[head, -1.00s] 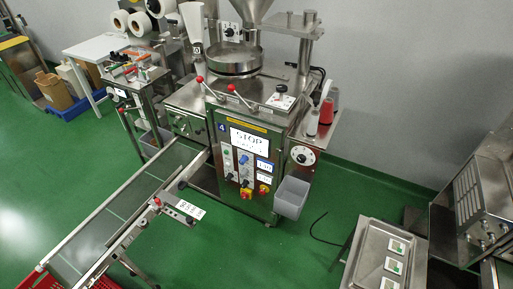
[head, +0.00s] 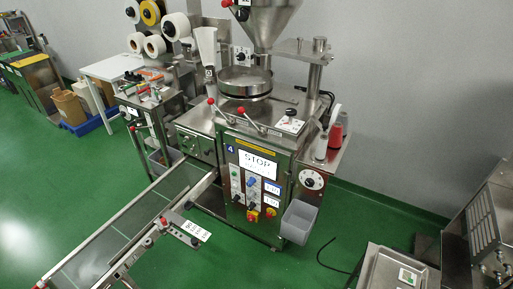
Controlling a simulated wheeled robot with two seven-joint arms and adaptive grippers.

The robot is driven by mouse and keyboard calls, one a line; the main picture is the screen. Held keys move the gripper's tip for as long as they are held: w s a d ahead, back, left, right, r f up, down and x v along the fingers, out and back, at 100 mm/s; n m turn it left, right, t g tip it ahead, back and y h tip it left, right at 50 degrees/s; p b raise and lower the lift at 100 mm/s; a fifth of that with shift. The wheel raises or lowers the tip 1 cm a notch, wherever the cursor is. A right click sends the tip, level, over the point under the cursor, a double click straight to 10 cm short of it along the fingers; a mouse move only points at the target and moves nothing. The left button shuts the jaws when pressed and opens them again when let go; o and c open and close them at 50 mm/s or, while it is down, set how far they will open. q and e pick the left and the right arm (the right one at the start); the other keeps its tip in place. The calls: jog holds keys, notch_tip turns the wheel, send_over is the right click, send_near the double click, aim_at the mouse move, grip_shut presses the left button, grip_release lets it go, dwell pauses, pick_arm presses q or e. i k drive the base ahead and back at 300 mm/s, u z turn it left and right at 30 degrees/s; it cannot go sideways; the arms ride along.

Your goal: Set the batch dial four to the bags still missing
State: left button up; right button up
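The steel packing machine (head: 262,150) stands in the middle of the head view, with a blue label 4 (head: 230,149) and a sign (head: 257,163) reading STOP; its smaller line is unreadable. A round black-and-white dial (head: 312,180) sits on the machine's right side; its setting is too small to read. A white plate with a black knob (head: 291,121) lies on the machine top. Another dark knob on a white plate (head: 243,56) is behind the round pan. I cannot tell which is the batch dial. Neither of my grippers is in view.
A conveyor (head: 125,228) runs to the lower left, with a number plate (head: 190,228) too blurred to read. A grey bin (head: 298,222) hangs at the machine's front right. A steel tray (head: 388,272) with a packet is at lower right. Green floor is clear between.

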aim_at(237, 197)
jog(key=u, duration=0.4)
jog(key=i, duration=0.7)
jog(key=u, duration=0.85)
